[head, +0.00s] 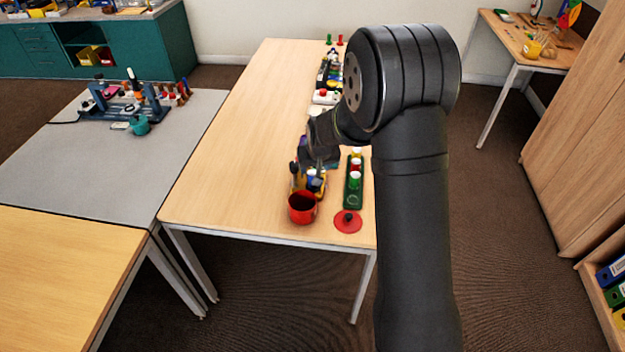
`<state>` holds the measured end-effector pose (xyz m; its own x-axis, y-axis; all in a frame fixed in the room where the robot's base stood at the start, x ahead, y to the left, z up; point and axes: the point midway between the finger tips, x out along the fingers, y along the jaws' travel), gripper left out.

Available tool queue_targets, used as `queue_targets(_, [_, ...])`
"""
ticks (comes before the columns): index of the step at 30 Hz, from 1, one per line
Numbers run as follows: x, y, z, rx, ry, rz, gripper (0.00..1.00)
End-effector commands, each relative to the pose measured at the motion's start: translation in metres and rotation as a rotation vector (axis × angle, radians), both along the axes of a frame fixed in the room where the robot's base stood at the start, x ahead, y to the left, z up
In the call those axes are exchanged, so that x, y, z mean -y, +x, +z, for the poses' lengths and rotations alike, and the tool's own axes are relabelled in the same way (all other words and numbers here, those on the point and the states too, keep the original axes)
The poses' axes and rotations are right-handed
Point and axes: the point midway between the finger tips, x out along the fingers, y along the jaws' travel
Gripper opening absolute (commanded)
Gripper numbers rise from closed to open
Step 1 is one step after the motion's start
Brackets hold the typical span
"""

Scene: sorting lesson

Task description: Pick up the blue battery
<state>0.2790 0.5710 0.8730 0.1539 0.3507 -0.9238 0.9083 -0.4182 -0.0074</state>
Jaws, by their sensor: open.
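My gripper (308,175) is open. It reaches down over a small yellow holder (322,190) near the front of the long wooden table (240,140). A small blue thing (316,185), which looks like the blue battery, shows in that holder just below the gripper, beside something with a white top. I cannot tell whether the fingers are around it or touching it. The gripper and arm hide part of the holder.
A red pot (302,213) stands just in front of the holder. A red lid (348,222) with a dark knob lies to its right. A green rack (354,190) with several coloured pieces is right of the gripper. More objects line the table behind. The table's left side is clear.

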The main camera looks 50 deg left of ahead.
Motion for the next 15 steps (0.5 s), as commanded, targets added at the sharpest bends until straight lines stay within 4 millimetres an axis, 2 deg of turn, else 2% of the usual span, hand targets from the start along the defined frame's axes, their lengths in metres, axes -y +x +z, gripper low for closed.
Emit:
queue_targets(3, [-0.005, 0.002, -0.015, -0.001, -0.002, 0.000, 0.55])
queue_targets(11, [-0.010, 0.004, -0.029, -0.001, -0.002, 0.000, 0.55])
queue_targets(15, [-0.017, 0.005, -0.048, -0.001, -0.003, 0.000, 0.55])
